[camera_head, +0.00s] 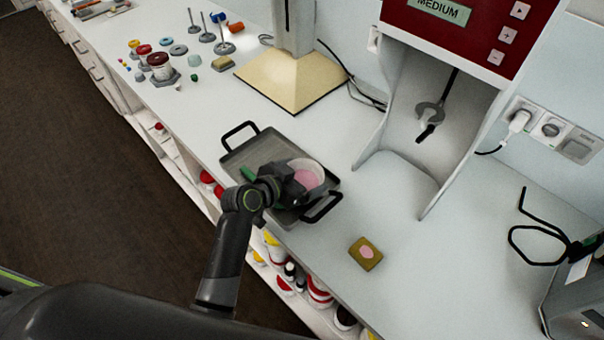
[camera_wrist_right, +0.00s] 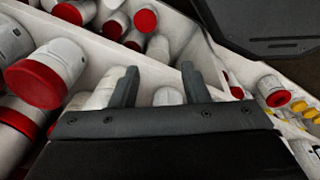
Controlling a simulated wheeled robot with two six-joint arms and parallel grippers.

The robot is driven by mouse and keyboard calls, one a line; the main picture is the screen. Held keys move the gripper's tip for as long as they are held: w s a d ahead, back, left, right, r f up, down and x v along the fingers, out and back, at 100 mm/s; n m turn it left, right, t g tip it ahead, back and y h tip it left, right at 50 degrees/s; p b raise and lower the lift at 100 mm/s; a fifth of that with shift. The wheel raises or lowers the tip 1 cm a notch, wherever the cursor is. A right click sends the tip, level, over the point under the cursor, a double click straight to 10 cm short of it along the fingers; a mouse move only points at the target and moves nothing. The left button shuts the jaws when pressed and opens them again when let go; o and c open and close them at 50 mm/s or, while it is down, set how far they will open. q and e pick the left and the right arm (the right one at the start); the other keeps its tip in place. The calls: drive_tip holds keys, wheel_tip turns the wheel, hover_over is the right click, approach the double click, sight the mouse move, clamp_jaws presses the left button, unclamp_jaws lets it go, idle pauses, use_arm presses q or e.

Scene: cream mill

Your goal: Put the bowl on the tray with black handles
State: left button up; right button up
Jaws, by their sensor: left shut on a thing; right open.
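A grey tray with black handles (camera_head: 240,157) lies on the white counter. A white bowl (camera_head: 318,168) with pink contents is over the right part of the tray. My left gripper (camera_head: 292,187) is shut on the bowl, at its near left side; the arm hides part of bowl and tray. I cannot tell whether the bowl touches the tray. My right gripper (camera_wrist_right: 158,85) is open and empty in the right wrist view, in front of shelves of jars.
A small yellow block with a pink spot (camera_head: 366,253) lies right of the tray. A mill with a red panel (camera_head: 468,30) stands behind. White jars with red lids (camera_wrist_right: 45,75) fill the shelves below. The counter's right side is mostly clear.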

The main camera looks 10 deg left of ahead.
use_arm(q)
drive_tip(key=shift+f, duration=0.15)
drive_tip(key=o, duration=0.7)
drive_tip(key=shift+r, duration=0.25)
drive_tip(key=shift+s+a, duration=0.2)
drive_tip(key=shift+s, duration=0.05)
drive_tip(key=b+v, duration=0.1)
drive_tip(key=v, duration=1)
drive_tip(key=shift+s+b, duration=0.15)
drive_tip(key=shift+b, duration=0.25)
drive_tip(key=shift+r, duration=0.1)
